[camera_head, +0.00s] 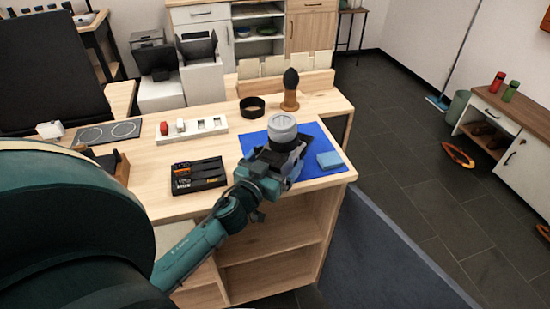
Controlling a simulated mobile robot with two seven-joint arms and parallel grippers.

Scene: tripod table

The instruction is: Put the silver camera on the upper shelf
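The silver camera (283,128) is on the blue mat (322,173) near the table's right front corner. Its round silver lens points up, and its body is mostly hidden by my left gripper. My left gripper (279,160) reaches in from the lower left and is right at the camera's near side. Its fingertips are hidden, so I cannot tell whether they are apart or closed on the camera. The upper shelf (270,246) is in the open front of the wooden table, below the tabletop, and looks empty. My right gripper is not in view.
A brush (290,90), a black ring (252,107) and a white tray (192,129) stand farther back. A grey-blue panel (385,255) is right of the shelves.

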